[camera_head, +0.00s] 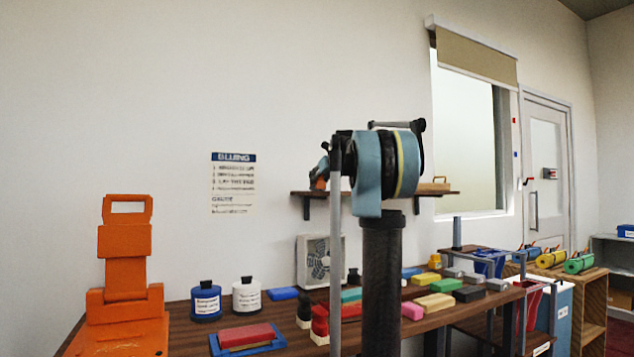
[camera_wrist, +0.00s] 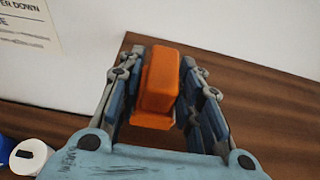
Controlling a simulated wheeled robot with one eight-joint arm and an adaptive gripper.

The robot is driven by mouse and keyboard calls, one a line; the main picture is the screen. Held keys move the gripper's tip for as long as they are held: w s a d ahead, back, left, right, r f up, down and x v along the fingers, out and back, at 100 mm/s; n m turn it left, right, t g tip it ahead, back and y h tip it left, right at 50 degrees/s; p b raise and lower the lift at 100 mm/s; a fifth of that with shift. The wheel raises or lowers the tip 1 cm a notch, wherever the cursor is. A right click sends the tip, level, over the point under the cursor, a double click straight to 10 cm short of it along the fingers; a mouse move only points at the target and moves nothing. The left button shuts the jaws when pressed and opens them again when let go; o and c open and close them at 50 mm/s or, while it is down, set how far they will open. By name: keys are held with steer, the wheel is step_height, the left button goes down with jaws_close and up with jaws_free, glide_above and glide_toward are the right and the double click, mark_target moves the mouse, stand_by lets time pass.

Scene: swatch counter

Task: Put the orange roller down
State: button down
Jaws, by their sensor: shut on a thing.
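The orange roller (camera_wrist: 160,82) shows in the wrist view as a blocky orange piece between the fingers of my gripper (camera_wrist: 158,75). My gripper is shut on it. Brown wood lies beyond and below the roller; whether the two touch I cannot tell. In the head view only a small orange patch of the roller (camera_head: 320,183) shows beside my arm, in front of the wall. My arm hides most of the gripper there.
The counter (camera_head: 190,335) carries a large orange stand (camera_head: 124,270), a blue-labelled bottle (camera_head: 206,302), a white bottle (camera_head: 246,296), a red block in a blue tray (camera_head: 248,338) and several coloured blocks. A wall shelf (camera_head: 440,193) and white fan (camera_head: 318,262) are behind my arm.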

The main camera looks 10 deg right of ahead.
steer(key=shift+s+f, duration=0.25)
steer(key=shift+f, duration=0.3)
steer(key=c, duration=1.2)
jaws_free()
steer(key=shift+o, duration=0.2)
steer(key=shift+w+d+f, duration=0.15)
steer(key=shift+d, duration=0.05)
steer(key=shift+w+a+f, duration=0.1)
steer(key=shift+w, duration=0.1)
steer(key=shift+s+r, duration=0.2)
steer(key=shift+w+r, duration=0.1)
steer(key=shift+r, duration=0.4)
steer(key=v, duration=1.2)
steer(key=shift+r, duration=0.25)
steer(key=shift+a, duration=0.1)
